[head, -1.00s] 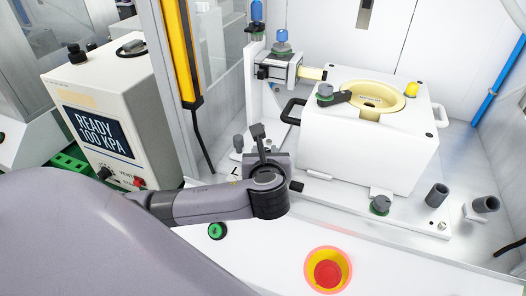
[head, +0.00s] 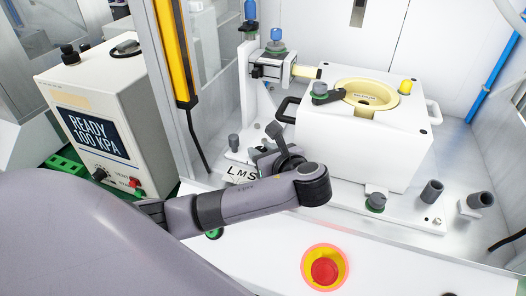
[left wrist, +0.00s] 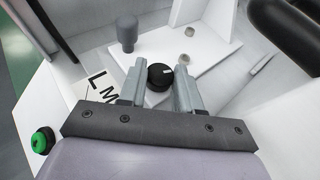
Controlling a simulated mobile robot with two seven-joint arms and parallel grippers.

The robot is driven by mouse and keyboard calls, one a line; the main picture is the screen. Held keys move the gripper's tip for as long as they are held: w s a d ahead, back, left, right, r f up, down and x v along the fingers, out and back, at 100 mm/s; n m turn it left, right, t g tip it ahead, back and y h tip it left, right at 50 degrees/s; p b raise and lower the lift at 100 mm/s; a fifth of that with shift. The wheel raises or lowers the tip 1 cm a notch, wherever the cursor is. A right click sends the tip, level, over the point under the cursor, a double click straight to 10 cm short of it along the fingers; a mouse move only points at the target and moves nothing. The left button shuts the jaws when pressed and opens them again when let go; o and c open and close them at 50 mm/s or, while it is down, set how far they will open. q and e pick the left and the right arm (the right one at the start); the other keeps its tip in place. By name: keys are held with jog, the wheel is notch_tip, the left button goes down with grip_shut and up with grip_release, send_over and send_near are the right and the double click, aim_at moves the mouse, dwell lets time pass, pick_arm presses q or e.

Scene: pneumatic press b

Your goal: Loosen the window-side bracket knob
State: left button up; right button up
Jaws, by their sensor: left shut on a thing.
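My left gripper (head: 274,152) reaches down to the base plate, left of the white press box. In the left wrist view its two grey fingers (left wrist: 160,88) stand on either side of a round black knob (left wrist: 161,76) with a white mark on top. They are shut on it. The head view hides this knob behind my gripper. A grey post (head: 234,142) stands just left of the gripper, and also shows in the left wrist view (left wrist: 127,33). My right gripper is not in view.
The red emergency button (head: 325,271) is on the front ledge. A control box (head: 100,115) reads READY 100 KPA. A yellow bar (head: 174,52) rises at left.

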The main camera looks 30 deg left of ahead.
pick_arm(q)
jog(key=shift+f, duration=0.1)
jog(key=o, duration=1)
jog(key=shift+o, duration=0.2)
jog(key=shift+v, duration=3.6)
